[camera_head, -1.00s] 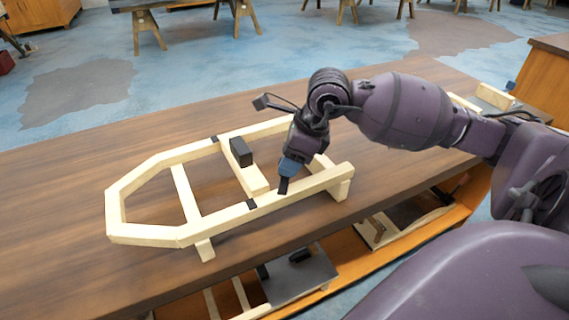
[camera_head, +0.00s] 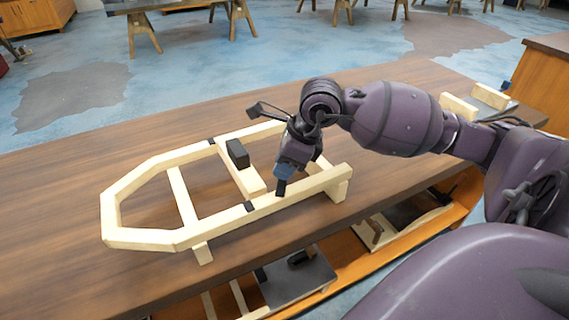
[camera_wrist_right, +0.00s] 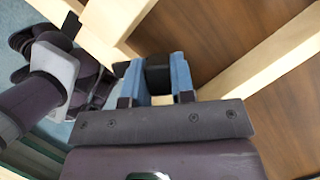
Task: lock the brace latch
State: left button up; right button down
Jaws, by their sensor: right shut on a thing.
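The pale wooden bodyframe (camera_head: 140,238) lies on the brown workbench, its angled end to the left. A crossbar (camera_head: 250,183) spans its rails and carries a black block (camera_head: 237,153). Small black pieces sit at the crossbar's far end (camera_head: 211,141) and near end (camera_head: 249,206). My right gripper (camera_head: 280,187) points down at the near rail, right of the crossbar. In the right wrist view its blue fingers are shut on a dark piece (camera_wrist_right: 157,76) beside pale wood. I cannot tell for sure whether this is the brace latch. My left gripper is not in view.
The workbench (camera_head: 60,200) is clear to the left of the bodyframe. A lower shelf (camera_head: 370,258) under its front edge holds wooden parts and dark plates. More pale wood pieces (camera_head: 459,107) lie at the bench's right end. Sawhorses stand in the background.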

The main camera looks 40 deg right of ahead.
jog(key=shift+w+f, duration=0.1)
jog(key=shift+w+a+n, duration=0.1)
jog(key=shift+n, duration=0.4)
jog(key=shift+w+a+n+g+y+b, duration=0.2)
jog(key=shift+n+g+b, duration=0.15)
jog(key=shift+n, duration=0.15)
jog(key=shift+w+a+n+g+y+b, duration=0.15)
jog(key=shift+n+g+b, duration=0.15)
jog(key=shift+n, duration=0.2)
jog(key=n, duration=0.1)
jog(key=a+n+g+b, duration=0.1)
jog(key=n, duration=0.2)
jog(key=shift+w+a+y+b, duration=0.25)
jog(key=shift+y+b, duration=0.1)
